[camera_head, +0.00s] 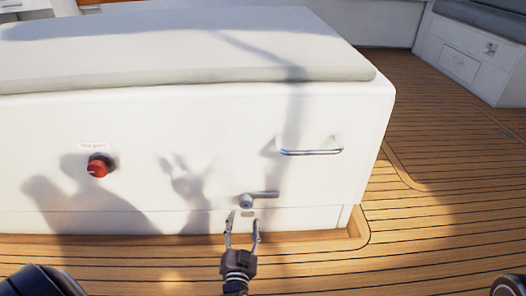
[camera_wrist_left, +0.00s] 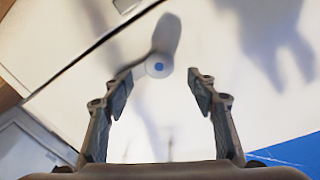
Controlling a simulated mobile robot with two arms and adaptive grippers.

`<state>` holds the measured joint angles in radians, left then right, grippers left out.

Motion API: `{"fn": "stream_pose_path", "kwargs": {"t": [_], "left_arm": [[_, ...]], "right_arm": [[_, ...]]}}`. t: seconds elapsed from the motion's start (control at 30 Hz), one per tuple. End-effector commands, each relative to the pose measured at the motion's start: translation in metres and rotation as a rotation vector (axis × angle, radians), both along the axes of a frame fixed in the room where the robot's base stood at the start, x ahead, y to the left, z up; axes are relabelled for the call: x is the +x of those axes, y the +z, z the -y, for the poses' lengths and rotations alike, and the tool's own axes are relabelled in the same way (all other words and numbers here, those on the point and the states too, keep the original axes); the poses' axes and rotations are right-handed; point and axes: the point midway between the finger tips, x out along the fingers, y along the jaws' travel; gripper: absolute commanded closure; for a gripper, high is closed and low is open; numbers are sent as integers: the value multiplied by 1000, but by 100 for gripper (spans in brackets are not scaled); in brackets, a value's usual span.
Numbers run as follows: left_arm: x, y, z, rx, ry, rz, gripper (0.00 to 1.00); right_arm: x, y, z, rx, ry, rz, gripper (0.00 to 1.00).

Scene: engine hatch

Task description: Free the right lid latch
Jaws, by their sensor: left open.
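The latch (camera_head: 262,199) sits low on the white front of the box. It has a round hub with a grey-blue centre and a short grey lever pointing right. No second latch shows. My left gripper (camera_head: 243,221) is open and empty, fingers pointing up at the front, just below the hub. In the left wrist view the latch hub (camera_wrist_left: 158,66) lies just past and between the open fingertips (camera_wrist_left: 160,80), with no clear contact. Its lever runs up from the hub there. My right gripper is not in view.
A metal handle (camera_head: 311,151) is fixed above and right of the latch. A red knob (camera_head: 98,166) with a small label is at the left. A grey cushion (camera_head: 190,50) tops the box. Teak deck (camera_head: 440,220) lies clear at the right.

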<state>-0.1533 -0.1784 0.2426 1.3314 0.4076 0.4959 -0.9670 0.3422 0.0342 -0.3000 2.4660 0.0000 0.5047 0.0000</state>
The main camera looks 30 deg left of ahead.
Motion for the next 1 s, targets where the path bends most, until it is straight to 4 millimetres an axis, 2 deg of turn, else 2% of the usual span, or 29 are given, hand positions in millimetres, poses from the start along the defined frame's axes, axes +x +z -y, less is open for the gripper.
{"fn": "stream_pose_path", "kwargs": {"t": [0.03,0.57,1.0], "left_arm": [[6,17,-1,7,-6,35,47],[15,121,17,13,-84,263,47],[10,206,41,1,-168,448,47]], "right_arm": [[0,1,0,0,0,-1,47],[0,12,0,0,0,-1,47],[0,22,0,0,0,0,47]]}}
